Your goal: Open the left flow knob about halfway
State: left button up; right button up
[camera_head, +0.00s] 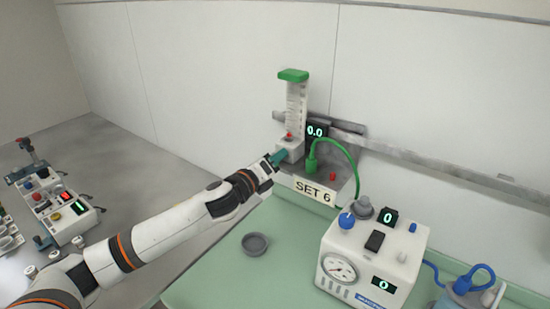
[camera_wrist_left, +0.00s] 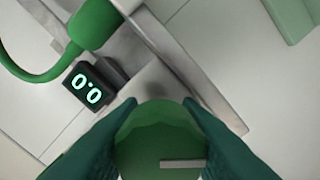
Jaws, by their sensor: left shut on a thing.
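The flow meter (camera_head: 297,105) stands on the wall rail, a clear scaled tube with a green cap above a white block. My left gripper (camera_head: 278,158) reaches the block from the left and covers the knob there in the head view. In the left wrist view a round green knob (camera_wrist_left: 155,130) with a pale bar mark near its lower edge sits between the two dark green fingers, which are shut on it. A small display (camera_head: 315,131) beside the tube reads 0.0, and it also shows in the left wrist view (camera_wrist_left: 88,86). A label (camera_head: 313,191) reads SET 6.
A green hose (camera_head: 345,150) loops right of the meter. A white device with a gauge (camera_head: 370,255) stands on the green table (camera_head: 215,270), near a grey round dish (camera_head: 255,244). Other instruments (camera_head: 62,208) are at far left. Table front is partly clear.

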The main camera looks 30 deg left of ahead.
pick_arm(q)
jog(key=shift+n, duration=0.4)
jog(key=o, duration=0.9)
jog(key=shift+f, duration=0.1)
